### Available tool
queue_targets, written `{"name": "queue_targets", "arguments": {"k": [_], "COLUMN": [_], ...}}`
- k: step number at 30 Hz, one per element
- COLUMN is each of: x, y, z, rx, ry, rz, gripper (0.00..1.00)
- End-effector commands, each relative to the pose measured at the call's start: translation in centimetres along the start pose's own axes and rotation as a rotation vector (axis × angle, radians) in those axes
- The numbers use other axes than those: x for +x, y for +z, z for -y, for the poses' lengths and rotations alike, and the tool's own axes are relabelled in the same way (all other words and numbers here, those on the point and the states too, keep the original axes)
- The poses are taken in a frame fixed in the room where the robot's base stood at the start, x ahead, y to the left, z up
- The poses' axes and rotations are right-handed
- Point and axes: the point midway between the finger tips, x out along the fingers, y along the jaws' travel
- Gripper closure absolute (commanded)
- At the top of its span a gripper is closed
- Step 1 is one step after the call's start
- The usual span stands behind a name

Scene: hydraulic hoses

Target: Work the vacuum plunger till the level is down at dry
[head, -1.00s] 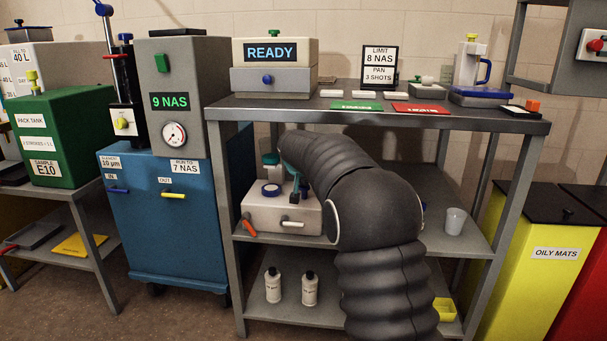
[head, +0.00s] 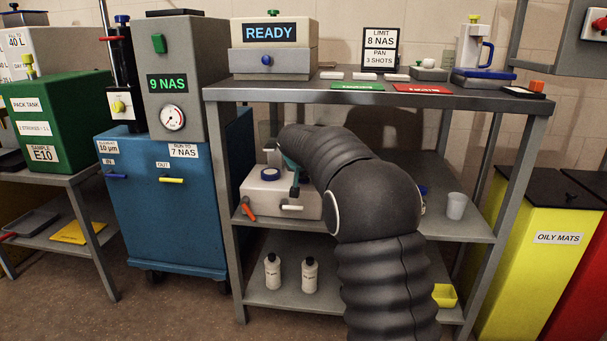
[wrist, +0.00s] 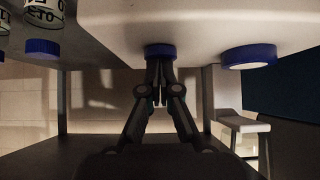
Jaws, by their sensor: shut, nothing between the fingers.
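A pale boxy unit (head: 255,203) stands on the middle shelf, with a blue round knob (head: 270,174) on top and a white bar handle (head: 291,207) and an orange lever (head: 248,210) in front. My gripper (head: 294,190) is at the unit's right part, partly hidden by my arm. In the wrist view its fingers (wrist: 160,88) are shut and empty, tips just at a blue cap (wrist: 160,50) on a pale body; I cannot tell whether they touch. Which part is the vacuum plunger is unclear. No level or dry mark is readable.
The bench top (head: 400,97) is close above my arm. A clear cup (head: 456,206) stands to its right on the middle shelf. A blue cart (head: 165,220) stands left.

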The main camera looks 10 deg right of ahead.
Motion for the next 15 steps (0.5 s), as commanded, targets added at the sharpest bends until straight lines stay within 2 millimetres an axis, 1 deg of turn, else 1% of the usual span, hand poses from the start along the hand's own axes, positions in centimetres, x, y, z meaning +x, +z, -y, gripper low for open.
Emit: {"name": "queue_targets", "arguments": {"k": [1, 3, 8, 11, 15], "x": [0.4, 0.4, -0.2, -1.2, -3.4], "y": [0.5, 0.5, -0.1, -1.2, -3.4], "z": [0.0, 0.0, -0.1, -0.1, -0.1], "rx": [-0.001, -0.001, -0.001, 0.001, 0.002], "ry": [0.003, 0.003, 0.004, 0.003, 0.002], "rz": [0.010, 0.011, 0.011, 0.008, 0.002], "gripper": [1.00, 1.00, 1.00, 1.00, 1.00]}}
